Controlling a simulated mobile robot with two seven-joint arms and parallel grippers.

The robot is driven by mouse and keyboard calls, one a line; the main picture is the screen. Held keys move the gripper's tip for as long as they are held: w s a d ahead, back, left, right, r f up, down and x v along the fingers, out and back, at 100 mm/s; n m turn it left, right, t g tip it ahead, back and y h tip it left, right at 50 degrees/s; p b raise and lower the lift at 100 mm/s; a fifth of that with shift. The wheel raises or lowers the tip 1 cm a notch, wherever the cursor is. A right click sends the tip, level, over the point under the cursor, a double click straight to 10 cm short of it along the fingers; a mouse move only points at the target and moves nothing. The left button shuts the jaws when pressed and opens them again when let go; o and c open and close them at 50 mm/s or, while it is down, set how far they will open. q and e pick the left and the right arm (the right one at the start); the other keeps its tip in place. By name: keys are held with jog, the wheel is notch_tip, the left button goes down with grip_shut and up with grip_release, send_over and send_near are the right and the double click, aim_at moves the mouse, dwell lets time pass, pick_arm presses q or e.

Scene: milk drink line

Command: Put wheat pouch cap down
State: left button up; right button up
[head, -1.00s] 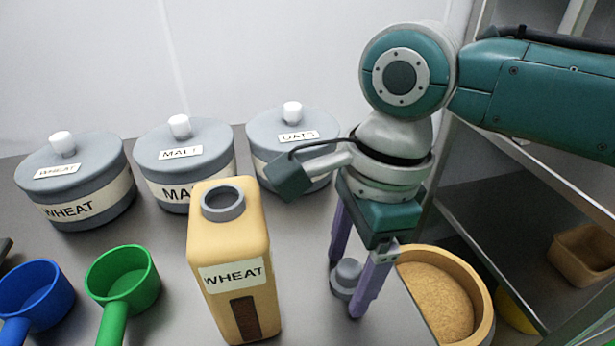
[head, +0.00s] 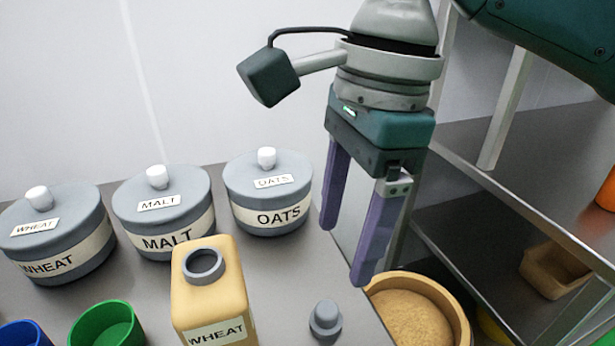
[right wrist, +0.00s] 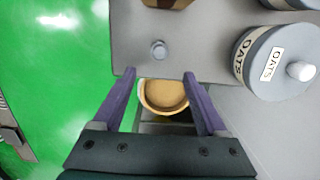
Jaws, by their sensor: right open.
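The grey wheat pouch cap (head: 325,320) rests on the table near its right edge, with nothing holding it. It also shows in the right wrist view (right wrist: 158,50), ahead of the fingers. The yellow wheat pouch (head: 212,300) stands upright to its left, with its round grey spout (head: 204,265) uncovered. My right gripper (head: 343,255) is open and empty, raised above the table and clear of the cap. In the right wrist view its two purple fingers (right wrist: 160,88) are spread apart. My left gripper is not in view.
Grey canisters marked wheat (head: 55,232), malt (head: 163,212) and oats (head: 268,192) stand along the back. A green scoop (head: 106,325) and a blue scoop (head: 22,335) are at front left. A round tan bin (head: 415,312) sits beyond the table's right edge, beside metal shelving (head: 480,195).

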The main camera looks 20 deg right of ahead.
jog(key=s+a+f+n, duration=0.1)
jog(key=s+f+n, duration=0.1)
jog(key=n, duration=0.2)
jog(key=s+a+f+n+t+y, duration=0.1)
jog(key=s+n, duration=0.2)
jog(key=n, duration=0.1)
jog(key=s+a+f+n+t+y, duration=0.1)
jog(key=s+a+f+n, duration=0.1)
jog(key=s+n, duration=0.1)
jog(key=shift+f+n, duration=0.3)
jog(key=shift+n, duration=0.1)
jog(key=s+d+f+n+t+h, duration=0.1)
jog(key=s+d+n+h, duration=0.2)
jog(key=s+d+n, duration=0.4)
jog(key=s+d, duration=0.1)
jog(key=d, duration=0.2)
jog(key=shift+s+d+f+n+t, duration=0.15)
jog(key=shift+s+d+n+t, duration=0.15)
jog(key=shift+d+n, duration=0.1)
